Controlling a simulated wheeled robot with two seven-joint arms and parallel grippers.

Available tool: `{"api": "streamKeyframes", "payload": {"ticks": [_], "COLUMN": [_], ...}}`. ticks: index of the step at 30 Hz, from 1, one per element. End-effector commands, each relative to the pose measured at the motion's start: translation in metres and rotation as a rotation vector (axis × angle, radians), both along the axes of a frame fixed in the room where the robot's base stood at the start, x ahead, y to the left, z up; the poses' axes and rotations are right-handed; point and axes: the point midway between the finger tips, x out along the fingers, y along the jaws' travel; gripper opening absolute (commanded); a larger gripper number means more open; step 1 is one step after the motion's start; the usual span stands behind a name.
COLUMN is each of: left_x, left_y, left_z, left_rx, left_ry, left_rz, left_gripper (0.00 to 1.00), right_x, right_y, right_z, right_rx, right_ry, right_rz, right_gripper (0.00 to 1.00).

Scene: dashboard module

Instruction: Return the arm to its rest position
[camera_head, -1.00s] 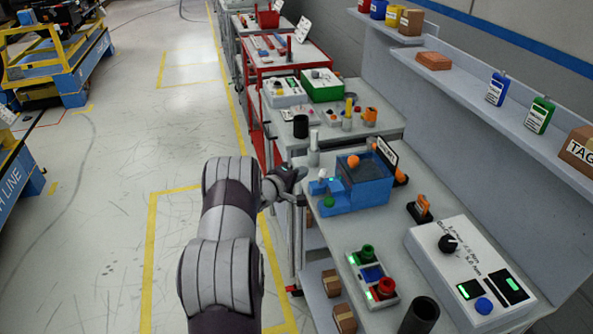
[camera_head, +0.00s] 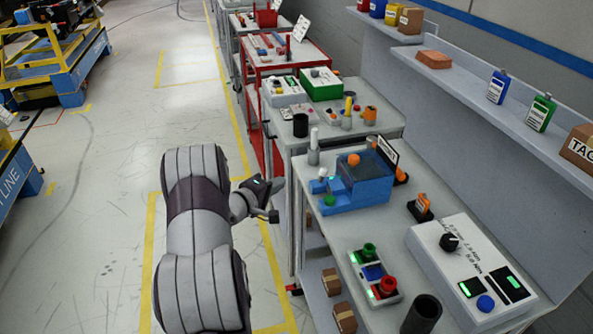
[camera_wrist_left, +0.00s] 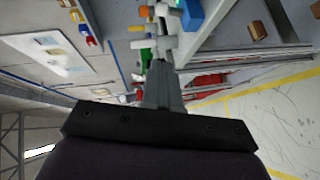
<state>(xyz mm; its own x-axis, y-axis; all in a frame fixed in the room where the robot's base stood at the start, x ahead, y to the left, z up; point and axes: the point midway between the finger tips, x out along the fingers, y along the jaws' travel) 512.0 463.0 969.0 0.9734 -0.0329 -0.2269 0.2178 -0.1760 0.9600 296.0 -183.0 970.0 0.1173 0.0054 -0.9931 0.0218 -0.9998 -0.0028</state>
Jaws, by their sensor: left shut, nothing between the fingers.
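My left arm comes up from the bottom of the head view, with its gripper (camera_head: 270,200) just left of the workbench's edge, over the floor. The gripper is shut and empty. In the left wrist view the closed fingers (camera_wrist_left: 160,60) point away from the camera toward the benches. The blue dashboard module (camera_head: 362,182) stands on the near bench to the right of the gripper, clearly apart from it. My right gripper shows in neither view.
The near bench (camera_head: 385,235) also holds a white control box (camera_head: 470,275), a small panel with red and green knobs (camera_head: 375,272) and a dark cylinder (camera_head: 422,315). More carts stand behind. The floor (camera_head: 100,220) left of the arm is clear.

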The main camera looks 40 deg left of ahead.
Motion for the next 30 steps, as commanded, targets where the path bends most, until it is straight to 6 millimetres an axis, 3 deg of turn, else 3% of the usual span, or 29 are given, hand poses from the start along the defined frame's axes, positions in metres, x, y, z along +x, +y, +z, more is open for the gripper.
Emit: {"api": "streamKeyframes", "payload": {"ticks": [7,10,12,14,16,18,21,24,27,30], "left_x": [0.000,-0.005,-0.032,-0.065,-0.104,-0.142,-0.188,-0.219,-0.222,-0.216], "left_y": [0.000,0.011,0.026,0.026,-0.017,-0.080,-0.161,-0.224,-0.263,-0.279], "left_z": [0.000,-0.017,-0.056,-0.075,-0.076,-0.062,-0.036,-0.010,0.012,0.020], "left_rx": [0.021,0.196,0.384,0.560,0.729,0.811,0.847,0.866,0.948,1.005], "left_ry": [0.000,0.083,0.297,0.553,0.854,1.041,1.136,1.123,1.032,0.979], "left_rz": [-0.005,0.002,0.039,0.010,-0.191,-0.463,-0.785,-0.979,-1.049,-1.087], "left_gripper": [0.00,0.00,0.00,0.00,0.00,0.00,0.00,0.00,0.00,0.00], "right_x": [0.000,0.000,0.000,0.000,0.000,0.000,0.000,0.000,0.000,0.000], "right_y": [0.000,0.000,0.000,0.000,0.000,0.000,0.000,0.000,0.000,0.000], "right_z": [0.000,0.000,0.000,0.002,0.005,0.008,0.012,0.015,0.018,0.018], "right_rx": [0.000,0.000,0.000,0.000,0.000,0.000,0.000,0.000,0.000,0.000], "right_ry": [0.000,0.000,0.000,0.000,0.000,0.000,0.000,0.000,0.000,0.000], "right_rz": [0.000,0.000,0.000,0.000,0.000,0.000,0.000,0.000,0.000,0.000], "right_gripper": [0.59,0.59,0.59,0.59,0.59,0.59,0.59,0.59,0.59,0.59]}}
